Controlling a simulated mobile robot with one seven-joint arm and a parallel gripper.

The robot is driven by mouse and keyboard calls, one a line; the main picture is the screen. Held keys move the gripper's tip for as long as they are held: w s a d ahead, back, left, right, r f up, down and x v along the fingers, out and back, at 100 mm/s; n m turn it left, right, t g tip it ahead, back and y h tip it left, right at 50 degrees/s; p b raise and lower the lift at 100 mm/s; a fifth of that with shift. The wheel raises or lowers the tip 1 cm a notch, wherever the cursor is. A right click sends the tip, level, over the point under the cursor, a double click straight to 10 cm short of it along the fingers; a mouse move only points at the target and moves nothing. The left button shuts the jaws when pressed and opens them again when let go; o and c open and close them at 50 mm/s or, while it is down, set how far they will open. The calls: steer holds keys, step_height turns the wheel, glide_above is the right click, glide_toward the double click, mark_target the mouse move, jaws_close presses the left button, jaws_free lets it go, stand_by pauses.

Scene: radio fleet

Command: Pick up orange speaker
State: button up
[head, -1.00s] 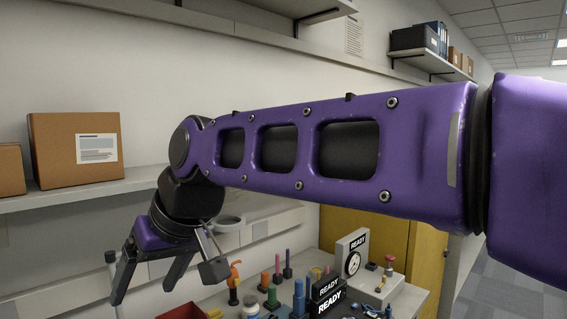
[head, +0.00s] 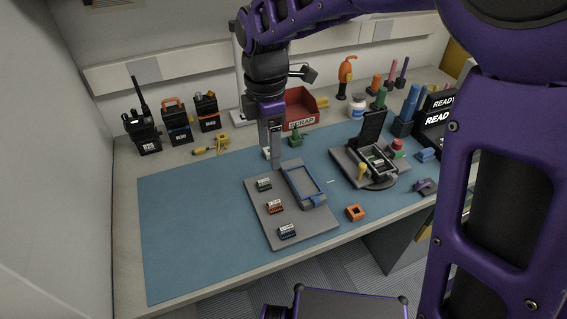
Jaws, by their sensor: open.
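A small orange block with a dark square centre (head: 355,212), which looks like the orange speaker, lies near the front edge of the blue mat (head: 200,215). It stands apart, right of the grey tray (head: 262,224). My gripper (head: 271,160) is open and points down above the mat, behind the tray. It is seen nearly edge-on and holds nothing visible. It is up and to the left of the orange block, well apart from it.
The grey tray bears a blue frame (head: 303,184) and green, orange and blue modules. A dark fixture with a raised lid (head: 372,128) stands to the right. Radios (head: 143,131) and a red scrap bin (head: 300,108) stand behind. The mat's left part is clear.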

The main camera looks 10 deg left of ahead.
steer(key=b, duration=0.2)
glide_above(274, 202)
steer(key=f, duration=1.1)
steer(key=shift+a+f, duration=0.2)
steer(key=shift+f, duration=0.2)
steer(key=shift+d+f, duration=0.15)
steer(key=shift+f, duration=1.15)
steer(key=shift+d+f, duration=0.1)
steer(key=shift+f, duration=1.2)
jaws_close()
